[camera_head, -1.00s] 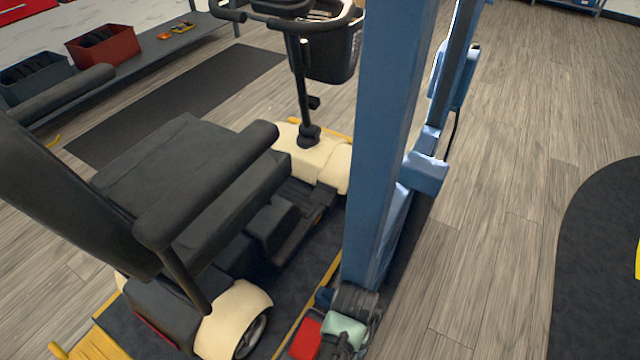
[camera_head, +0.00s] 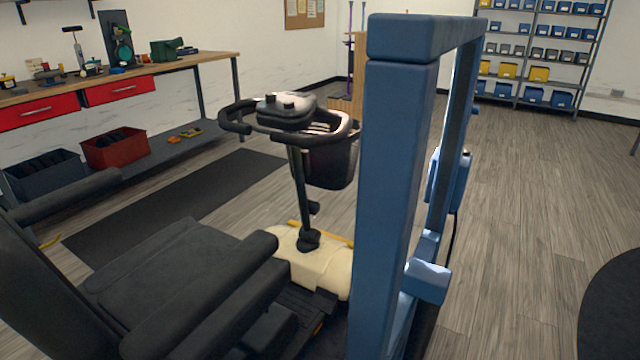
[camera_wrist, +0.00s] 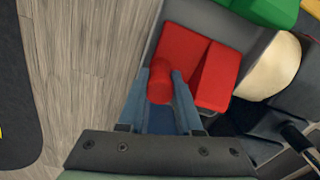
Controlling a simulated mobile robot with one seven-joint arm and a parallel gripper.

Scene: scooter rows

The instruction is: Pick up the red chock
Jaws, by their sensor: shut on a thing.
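The red chock (camera_wrist: 213,76) shows in the upper middle of the wrist view, a block with a sloped face and a rounded knob. My gripper (camera_wrist: 160,80) is shut on the knob, with one blue finger on each side of it. I cannot tell whether the chock still rests on the surface under it. The chock and my gripper are both outside the head view.
A green block (camera_wrist: 268,9) lies close by in the wrist view, beside a cream scooter part (camera_wrist: 268,68). In the head view, the scooter seat (camera_head: 175,270) and a blue post frame (camera_head: 390,180) stand close. Open wooden floor (camera_head: 510,230) lies to the right.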

